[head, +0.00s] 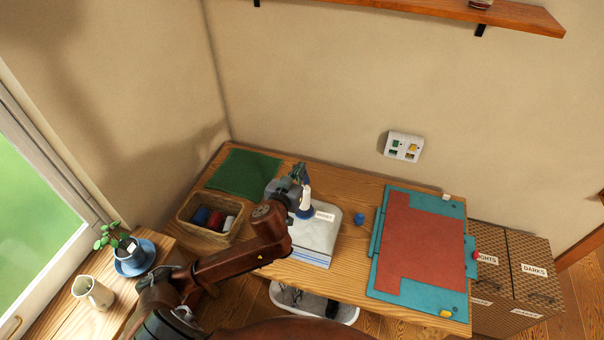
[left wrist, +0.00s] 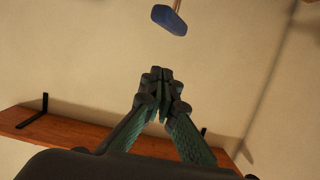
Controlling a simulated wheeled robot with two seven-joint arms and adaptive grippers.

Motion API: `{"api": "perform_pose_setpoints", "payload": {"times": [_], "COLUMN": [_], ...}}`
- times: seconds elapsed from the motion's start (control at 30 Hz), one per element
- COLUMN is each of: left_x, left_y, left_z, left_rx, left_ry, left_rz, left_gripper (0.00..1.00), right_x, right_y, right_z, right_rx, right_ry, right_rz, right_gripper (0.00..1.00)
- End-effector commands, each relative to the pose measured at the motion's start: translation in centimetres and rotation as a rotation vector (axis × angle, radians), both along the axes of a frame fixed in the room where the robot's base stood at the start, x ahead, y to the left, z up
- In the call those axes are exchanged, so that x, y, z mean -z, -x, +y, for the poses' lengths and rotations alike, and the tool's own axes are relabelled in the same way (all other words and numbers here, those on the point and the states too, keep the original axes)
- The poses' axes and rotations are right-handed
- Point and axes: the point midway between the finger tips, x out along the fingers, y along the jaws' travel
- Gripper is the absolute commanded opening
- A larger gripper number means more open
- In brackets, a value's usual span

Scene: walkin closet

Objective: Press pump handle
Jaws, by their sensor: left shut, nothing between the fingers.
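A white upright pump body (head: 305,199) with a blue base stands on a pale folded bag (head: 318,238) with a label, on the wooden desk. My left gripper (head: 301,174) is at the upper end of the pump and hides part of it. A blue bar on a thin reddish stem, which looks like the pump handle (left wrist: 170,20), shows in the left wrist view. My left gripper's fingers (left wrist: 157,76) are shut and empty there, apart from the bar in the picture. Contact cannot be told in the head view. My right gripper is not in view.
A basket (head: 184,224) of coloured items and a green cloth (head: 243,171) lie left. A small blue piece (head: 359,219) and a teal board with a red sheet (head: 425,240) lie right. A potted plant (head: 130,261) and cup (head: 93,292) stand far left. A shelf (head: 450,12) is above.

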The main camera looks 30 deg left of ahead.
Motion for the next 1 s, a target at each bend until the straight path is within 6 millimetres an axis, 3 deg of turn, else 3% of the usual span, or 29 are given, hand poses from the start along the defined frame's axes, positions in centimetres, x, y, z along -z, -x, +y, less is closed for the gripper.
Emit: {"api": "perform_pose_setpoints", "payload": {"times": [0.1, 0.33, 0.83, 1.0], "left_x": [0.6, 3.8, 4.6, 6.8], "left_y": [-2.1, -1.8, -1.8, -1.8], "left_z": [0.4, 0.3, 0.2, 0.1], "left_rx": [-0.001, 0.0, 0.001, 0.0], "left_ry": [-0.004, -0.001, 0.001, 0.008], "left_rz": [0.001, 0.001, 0.0, 0.002], "left_gripper": [0.0, 0.0, 0.0, 0.0], "right_x": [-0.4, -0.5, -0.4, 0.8], "right_y": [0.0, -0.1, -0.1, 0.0], "right_z": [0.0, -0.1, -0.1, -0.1], "right_rx": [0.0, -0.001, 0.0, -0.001], "right_ry": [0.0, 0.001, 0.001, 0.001], "right_rz": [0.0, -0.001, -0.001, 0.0], "right_gripper": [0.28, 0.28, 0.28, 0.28]}}
